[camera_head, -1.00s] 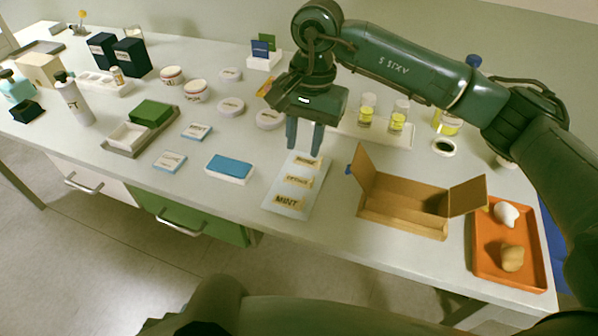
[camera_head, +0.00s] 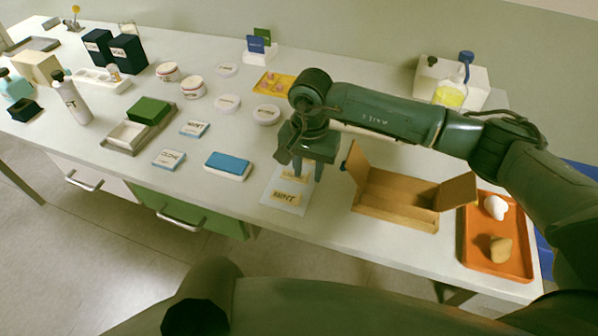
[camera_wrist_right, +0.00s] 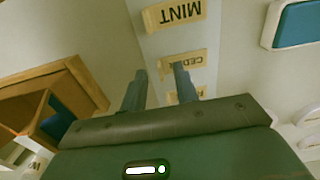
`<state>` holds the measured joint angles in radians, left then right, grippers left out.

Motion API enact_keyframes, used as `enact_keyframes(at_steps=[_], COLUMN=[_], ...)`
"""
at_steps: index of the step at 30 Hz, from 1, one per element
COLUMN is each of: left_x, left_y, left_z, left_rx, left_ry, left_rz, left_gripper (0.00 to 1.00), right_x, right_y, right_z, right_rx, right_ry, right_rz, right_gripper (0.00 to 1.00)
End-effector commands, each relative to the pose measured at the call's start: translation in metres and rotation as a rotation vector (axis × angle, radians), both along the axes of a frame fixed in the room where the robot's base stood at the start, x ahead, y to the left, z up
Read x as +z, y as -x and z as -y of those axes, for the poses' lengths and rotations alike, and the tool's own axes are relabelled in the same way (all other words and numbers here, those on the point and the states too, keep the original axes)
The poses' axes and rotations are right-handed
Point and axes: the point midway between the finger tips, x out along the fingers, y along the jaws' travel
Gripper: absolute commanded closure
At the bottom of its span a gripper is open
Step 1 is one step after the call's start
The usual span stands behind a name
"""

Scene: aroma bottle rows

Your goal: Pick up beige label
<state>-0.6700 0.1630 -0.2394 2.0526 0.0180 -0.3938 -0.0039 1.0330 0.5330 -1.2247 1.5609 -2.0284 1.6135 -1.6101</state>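Beige labels lie in a column on a pale sheet (camera_wrist_right: 158,48) on the table. The MINT label (camera_head: 286,198) is nearest the table's front edge and also shows in the right wrist view (camera_wrist_right: 175,12). The middle label, apparently CEDAR (camera_wrist_right: 181,65), is partly covered by my gripper in the head view. A third label (camera_wrist_right: 187,94) is mostly hidden behind a finger in the wrist view. My right gripper (camera_head: 307,176) is open and empty, pointing down over the sheet by the middle label. I cannot tell its exact height. My left gripper is not in view.
An open cardboard box (camera_head: 395,205) stands just right of the sheet, its flap close to my gripper. An orange tray (camera_head: 520,262) is farther right. A blue-topped block (camera_head: 228,165) and small cards (camera_head: 169,159) lie left. Round tins (camera_head: 266,115) stand behind.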

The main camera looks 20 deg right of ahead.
Motion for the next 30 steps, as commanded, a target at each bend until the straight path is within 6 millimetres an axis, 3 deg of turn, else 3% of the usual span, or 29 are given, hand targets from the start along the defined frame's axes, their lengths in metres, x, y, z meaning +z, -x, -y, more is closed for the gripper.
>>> enact_keyframes(at_steps=[3, 10, 21, 30], left_x=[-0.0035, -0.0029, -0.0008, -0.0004], left_y=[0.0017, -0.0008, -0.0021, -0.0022], left_z=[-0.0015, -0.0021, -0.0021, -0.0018], left_rx=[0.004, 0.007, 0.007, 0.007], left_ry=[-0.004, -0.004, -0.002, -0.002], left_rz=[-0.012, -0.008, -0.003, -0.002], left_gripper=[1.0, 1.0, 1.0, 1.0], right_x=[-0.0094, -0.0111, -0.0107, -0.0106], right_y=[0.0001, 0.0, 0.0001, 0.0], right_z=[-0.0003, -0.0004, -0.0003, -0.0002], right_rx=[0.0, 0.001, 0.0, 0.0], right_ry=[0.0, 0.0, 0.0, 0.0], right_rz=[0.0, 0.001, 0.001, 0.001], right_gripper=[0.7, 0.7, 1.0, 1.0])
